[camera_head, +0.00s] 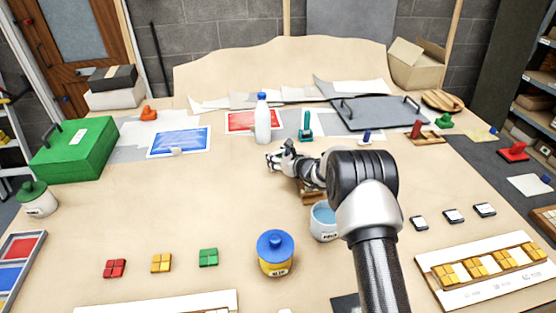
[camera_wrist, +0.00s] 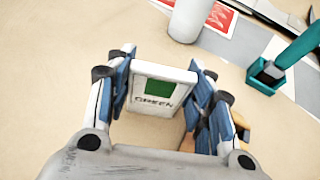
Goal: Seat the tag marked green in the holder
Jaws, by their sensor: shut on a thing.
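The tag marked green (camera_wrist: 152,101) is a white plate with a green square and the word GREEN below it. It is held between the two fingers of my gripper (camera_wrist: 162,62), with its marked face towards the wrist camera. In the head view my gripper (camera_head: 277,157) is over the middle of the table, where the tag is not clearly visible. A low wooden piece (camera_head: 312,197) lies beneath my wrist, partly hidden by the arm. It may be the holder, but I cannot tell. Its brown edge also seems to show behind the right finger in the wrist view (camera_wrist: 243,137).
A white bottle (camera_head: 263,122) and a teal stand (camera_head: 305,127) stand just beyond my gripper. An open blue-and-white pot (camera_head: 324,221) and a yellow jar with a blue lid (camera_head: 276,255) stand nearer. Three small white-and-black tags (camera_head: 453,216) lie at right.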

